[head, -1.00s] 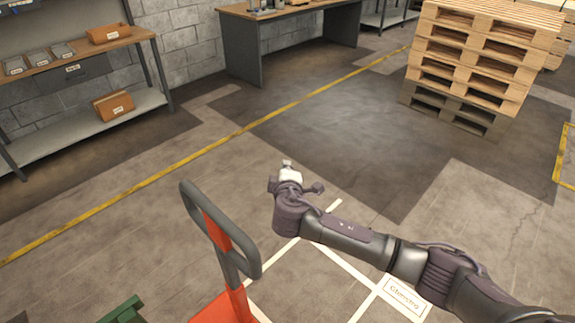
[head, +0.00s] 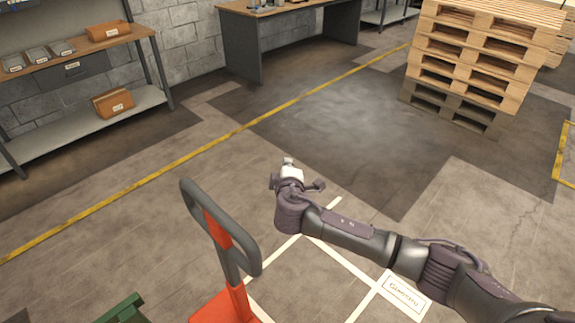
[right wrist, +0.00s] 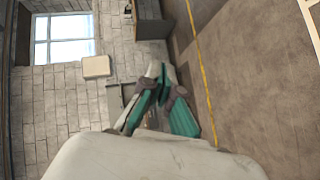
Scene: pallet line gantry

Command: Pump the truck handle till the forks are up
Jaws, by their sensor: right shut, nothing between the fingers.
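The truck handle (head: 222,228) is a dark grey loop with an orange centre bar, rising from the orange truck body (head: 226,306) at the bottom of the head view. It leans to the upper left. The forks are not in view. My right gripper (head: 287,163) is to the right of the handle and apart from it, with floor behind it. In the right wrist view its fingers (right wrist: 160,70) are shut with nothing between them; the truck does not show there. My left gripper is not in view.
A pallet stack (head: 480,65) stands at the back right. A workbench (head: 241,45) and a shelf unit (head: 80,118) with orange bins line the wall. A green object (head: 122,310) is left of the truck. The floor beyond the handle is clear.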

